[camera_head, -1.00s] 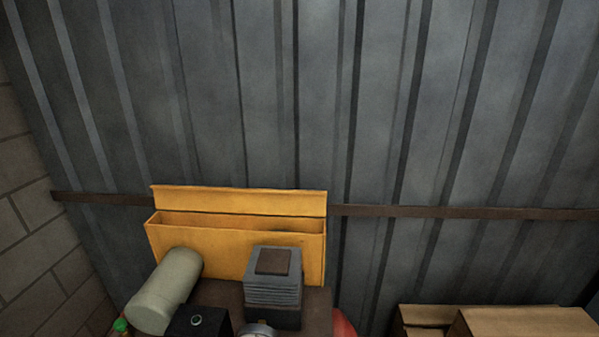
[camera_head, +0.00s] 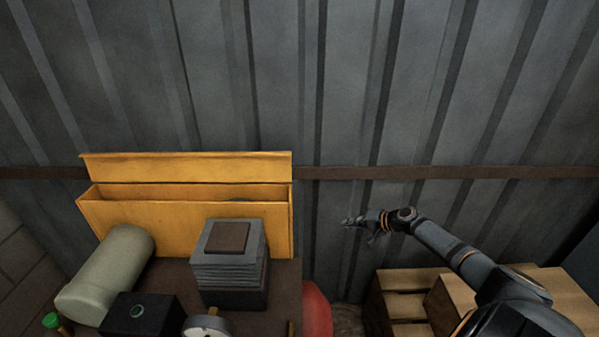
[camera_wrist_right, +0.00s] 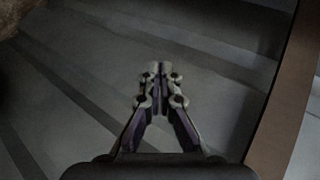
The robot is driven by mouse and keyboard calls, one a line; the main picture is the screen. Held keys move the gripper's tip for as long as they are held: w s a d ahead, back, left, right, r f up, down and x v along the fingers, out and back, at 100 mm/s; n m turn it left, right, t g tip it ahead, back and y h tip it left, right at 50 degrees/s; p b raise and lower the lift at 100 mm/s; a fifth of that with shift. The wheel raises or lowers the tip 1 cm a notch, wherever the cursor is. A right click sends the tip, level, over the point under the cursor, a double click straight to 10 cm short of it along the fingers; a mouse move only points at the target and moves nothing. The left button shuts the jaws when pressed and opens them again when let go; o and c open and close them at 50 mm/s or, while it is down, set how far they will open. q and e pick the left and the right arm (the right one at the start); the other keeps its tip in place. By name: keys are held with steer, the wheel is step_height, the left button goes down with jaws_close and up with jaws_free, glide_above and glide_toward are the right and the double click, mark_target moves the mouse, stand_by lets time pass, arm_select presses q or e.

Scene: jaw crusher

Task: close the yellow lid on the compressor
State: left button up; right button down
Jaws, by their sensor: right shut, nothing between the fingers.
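The yellow lid (camera_head: 190,167) stands raised at the back of the yellow box (camera_head: 150,222) on the compressor. A dark opening shows between the lid and the box's front wall. My right gripper (camera_head: 347,221) is to the right of the box, apart from it, in front of the metal wall. In the right wrist view the right gripper (camera_wrist_right: 157,70) is shut with nothing between its fingertips. The lid is not recognisable in that view. My left gripper is not in view.
A ribbed grey block (camera_head: 229,262), a pale cylinder (camera_head: 108,275) and a black box (camera_head: 143,315) stand in front of the yellow box. A brown rail (camera_head: 450,172) crosses the corrugated wall. Wooden crates (camera_head: 403,280) stand at lower right, beneath my right arm.

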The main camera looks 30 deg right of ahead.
steer(key=w+a+r+t+y+b, duration=0.1)
steer(key=w+a+r+t+y, duration=0.15)
steer(key=r, duration=1.05)
steer(key=w+a+r+t+y+b, duration=0.15)
steer(key=a+r+y, duration=0.25)
steer(key=r, duration=0.9)
arm_select(q)
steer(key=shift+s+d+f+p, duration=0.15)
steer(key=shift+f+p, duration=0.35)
steer(key=shift+p, duration=0.7)
arm_select(e)
steer(key=shift+g, duration=0.5)
steer(key=x, duration=1)
steer(key=shift+w+r, duration=0.1)
steer(key=shift+w, duration=0.15)
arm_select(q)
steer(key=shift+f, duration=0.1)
arm_select(e)
steer(key=shift+a, duration=0.15)
